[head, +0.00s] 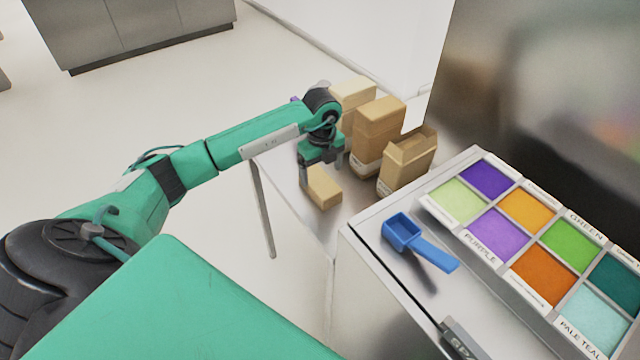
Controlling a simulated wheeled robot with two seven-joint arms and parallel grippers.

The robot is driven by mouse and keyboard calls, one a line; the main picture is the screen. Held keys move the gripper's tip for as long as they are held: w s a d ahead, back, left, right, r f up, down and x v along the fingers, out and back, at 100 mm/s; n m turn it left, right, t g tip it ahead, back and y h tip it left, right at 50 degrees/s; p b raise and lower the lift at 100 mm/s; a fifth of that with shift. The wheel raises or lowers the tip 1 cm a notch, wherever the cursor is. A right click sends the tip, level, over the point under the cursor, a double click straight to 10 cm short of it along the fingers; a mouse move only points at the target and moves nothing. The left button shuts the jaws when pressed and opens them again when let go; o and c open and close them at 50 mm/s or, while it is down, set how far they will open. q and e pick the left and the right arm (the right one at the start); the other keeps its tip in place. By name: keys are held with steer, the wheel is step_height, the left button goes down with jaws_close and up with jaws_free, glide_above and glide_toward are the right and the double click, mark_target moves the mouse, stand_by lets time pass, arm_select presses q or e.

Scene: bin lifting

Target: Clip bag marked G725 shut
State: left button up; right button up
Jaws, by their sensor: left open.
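Three tan paper bags stand on the lower metal table: one at the back (354,96), one in the middle (377,128) and one at the front right (408,160). The front right bag looks open at the top; the other two look folded over. White labels show low on the bags, but I cannot read G725 on any. A smaller tan block-like item (323,187) is at the table's near left, right under my left gripper (321,172). My left gripper is open and points down; I cannot tell whether it touches the item. My right gripper is out of view.
A higher counter (365,222) at the right holds a blue scoop (404,231) and a tray of several coloured powders (428,207). A small purple thing (294,99) shows partly behind my left arm. Floor is clear at the left.

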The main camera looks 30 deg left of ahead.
mark_target(320, 182)
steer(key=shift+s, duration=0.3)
arm_select(q)
steer(key=shift+s+f, duration=0.1)
steer(key=shift+f, duration=0.1)
steer(key=f, duration=0.1)
steer(key=f+p, duration=0.2)
steer(key=f, duration=0.1)
steer(key=shift+s+d+f, duration=0.1)
steer(key=shift+s, duration=0.15)
steer(key=shift+f, duration=0.3)
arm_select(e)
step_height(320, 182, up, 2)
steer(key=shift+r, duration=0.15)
arm_select(q)
steer(key=shift+c, duration=0.3)
steer(key=c, duration=1)
